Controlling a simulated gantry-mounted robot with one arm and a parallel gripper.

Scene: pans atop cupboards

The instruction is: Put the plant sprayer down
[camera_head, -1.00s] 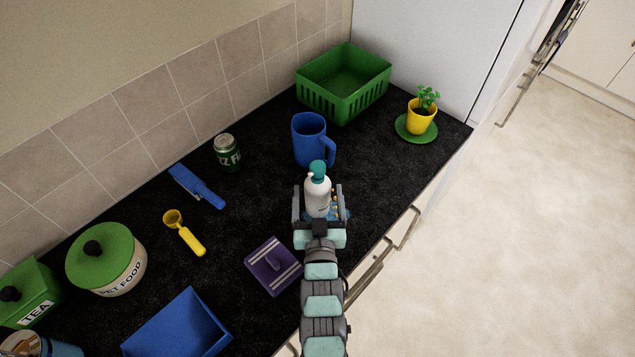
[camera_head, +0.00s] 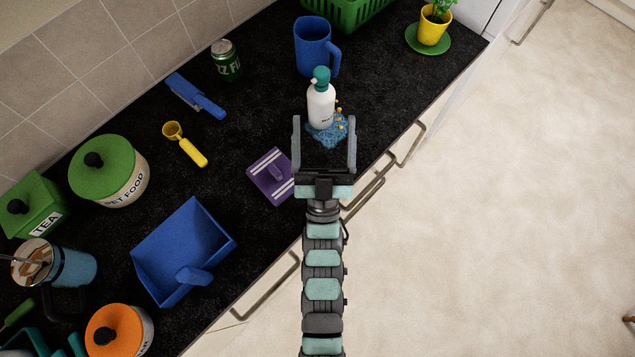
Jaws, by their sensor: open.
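The plant sprayer (camera_head: 321,105), a white bottle with a teal pump top, stands upright on the black counter (camera_head: 250,120). It is at or on the edge of a patch of blue bits with yellow crumbs (camera_head: 332,129). My gripper (camera_head: 324,128) is open, its two fingers spread wide. The fingers point toward the sprayer from the front, with the bottle just beyond their tips and no finger visibly touching it.
A blue mug (camera_head: 312,48) stands behind the sprayer. A blue dustpan (camera_head: 180,245), yellow scoop (camera_head: 186,143), blue brush (camera_head: 195,96), can (camera_head: 227,60) and canisters (camera_head: 108,170) fill the left. The counter's front edge is close at right.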

